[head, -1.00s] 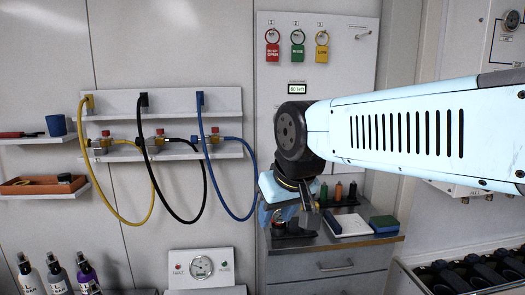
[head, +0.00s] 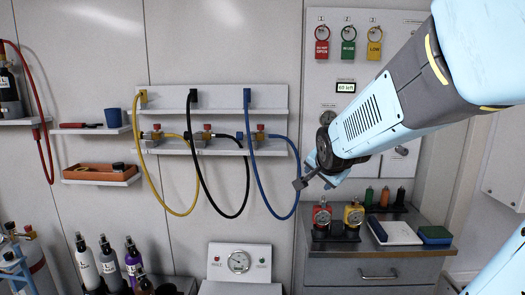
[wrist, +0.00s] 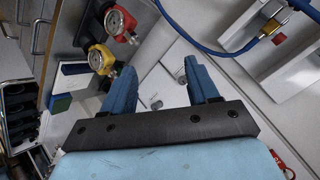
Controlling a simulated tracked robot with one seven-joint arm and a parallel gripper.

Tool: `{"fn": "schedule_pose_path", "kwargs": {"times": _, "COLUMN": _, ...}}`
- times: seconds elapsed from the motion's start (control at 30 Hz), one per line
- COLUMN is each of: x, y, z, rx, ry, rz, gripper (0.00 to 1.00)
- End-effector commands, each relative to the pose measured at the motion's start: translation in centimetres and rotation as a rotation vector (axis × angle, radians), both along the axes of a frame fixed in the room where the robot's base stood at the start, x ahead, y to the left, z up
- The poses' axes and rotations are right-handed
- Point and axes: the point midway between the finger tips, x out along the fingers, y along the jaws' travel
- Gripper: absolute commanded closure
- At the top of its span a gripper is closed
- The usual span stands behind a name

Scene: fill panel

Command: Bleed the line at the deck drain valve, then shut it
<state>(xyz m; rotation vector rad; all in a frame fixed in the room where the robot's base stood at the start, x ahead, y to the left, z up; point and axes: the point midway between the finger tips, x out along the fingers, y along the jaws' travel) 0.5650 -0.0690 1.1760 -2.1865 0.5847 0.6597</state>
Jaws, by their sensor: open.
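I cannot pick out which fitting is the deck drain valve; no label for it is readable. Three small brass valves sit on the wall shelf in the head view, with the yellow hose (head: 149,180), black hose (head: 214,205) and blue hose (head: 270,195). A panel with a round gauge (head: 239,262) stands below them. My gripper (head: 303,182) is in front of the wall, beside the blue hose's right side in the picture. In the wrist view my gripper (wrist: 162,80) shows two blue fingers apart with nothing between them.
A red gauge unit (head: 321,218) and a yellow gauge unit (head: 354,217) stand on the counter (head: 400,245), with a white pad and a blue-green block. Spray bottles (head: 108,262) stand lower left. Tags (head: 348,45) hang on the upper board.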

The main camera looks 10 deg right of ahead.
Motion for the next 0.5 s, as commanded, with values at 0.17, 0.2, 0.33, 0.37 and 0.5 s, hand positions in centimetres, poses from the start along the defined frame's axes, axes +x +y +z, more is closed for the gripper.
{"fn": "schedule_pose_path", "kwargs": {"times": 0.17, "x": 5.2, "y": -3.5, "z": -0.8, "rx": 0.238, "ry": -0.207, "rz": -0.204, "gripper": 0.41}}
{"fn": "schedule_pose_path", "kwargs": {"times": 0.2, "x": 6.2, "y": -4.2, "z": -0.9, "rx": 0.297, "ry": -0.256, "rz": -0.241, "gripper": 0.41}}
{"fn": "schedule_pose_path", "kwargs": {"times": 0.33, "x": 9.1, "y": -6.7, "z": -1.4, "rx": 0.512, "ry": -0.411, "rz": -0.346, "gripper": 0.41}}
{"fn": "schedule_pose_path", "kwargs": {"times": 0.37, "x": 9.7, "y": -7.2, "z": -1.6, "rx": 0.565, "ry": -0.446, "rz": -0.367, "gripper": 0.41}}
{"fn": "schedule_pose_path", "kwargs": {"times": 0.5, "x": 12.0, "y": -9.9, "z": -2.2, "rx": 0.828, "ry": -0.601, "rz": -0.442, "gripper": 0.41}}
